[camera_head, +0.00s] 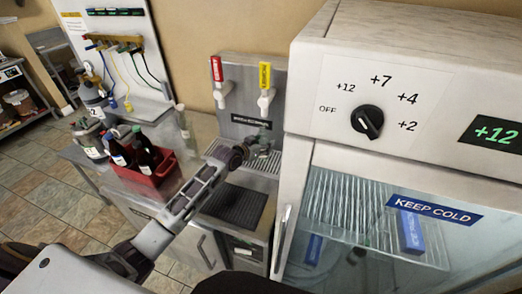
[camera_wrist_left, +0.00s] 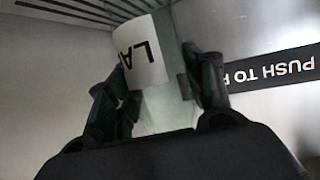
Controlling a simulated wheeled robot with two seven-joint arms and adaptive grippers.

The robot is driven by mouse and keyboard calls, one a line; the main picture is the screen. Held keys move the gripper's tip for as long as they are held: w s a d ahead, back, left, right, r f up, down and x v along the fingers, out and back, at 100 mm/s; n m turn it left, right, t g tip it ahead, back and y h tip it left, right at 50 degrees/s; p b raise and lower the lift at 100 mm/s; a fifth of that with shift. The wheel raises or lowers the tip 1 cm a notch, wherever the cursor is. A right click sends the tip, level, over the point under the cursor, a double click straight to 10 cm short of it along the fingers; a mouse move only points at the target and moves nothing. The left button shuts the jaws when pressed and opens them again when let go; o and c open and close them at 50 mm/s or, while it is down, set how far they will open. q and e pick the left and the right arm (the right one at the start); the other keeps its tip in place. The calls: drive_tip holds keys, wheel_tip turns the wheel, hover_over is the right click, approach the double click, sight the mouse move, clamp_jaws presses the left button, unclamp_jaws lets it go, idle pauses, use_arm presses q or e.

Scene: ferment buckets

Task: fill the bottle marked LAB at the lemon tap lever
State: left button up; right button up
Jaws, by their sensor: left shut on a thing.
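My left gripper (camera_head: 262,157) is in front of the steel tap panel, below the yellow-handled tap. The left wrist view shows its dark fingers (camera_wrist_left: 155,85) shut on a pale, translucent bottle (camera_wrist_left: 165,110). The bottle's white label shows black letters "LA" (camera_wrist_left: 138,55); the rest of the word is hidden. In the head view the bottle is too small and covered to make out clearly. The yellow lever (camera_head: 265,75) tops a white tap (camera_head: 266,101); its lettering is too small to read. A red lever (camera_head: 216,69) stands left of it. My right gripper is not in view.
A slatted drip tray (camera_head: 217,150) lies under the taps. A black strip (camera_head: 251,121) on the panel reads partly "PUSH TO" in the wrist view. A red crate (camera_head: 150,176) with dark bottles stands left. A white cooler (camera_head: 320,110) closes off the right.

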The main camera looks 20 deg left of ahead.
use_arm(q)
drive_tip(key=shift+w+b, duration=0.65)
drive_tip(key=shift+w, duration=0.3)
drive_tip(key=shift+r+p, duration=0.15)
drive_tip(key=shift+p, duration=0.3)
drive_tip(key=shift+s, duration=0.1)
drive_tip(key=shift+p, duration=0.5)
idle(0.8)
drive_tip(key=shift+s, duration=0.1)
idle(0.8)
drive_tip(key=shift+s+p, duration=0.25)
drive_tip(key=shift+p, duration=0.25)
drive_tip(key=shift+s+p, duration=1.05)
drive_tip(key=shift+s, duration=0.1)
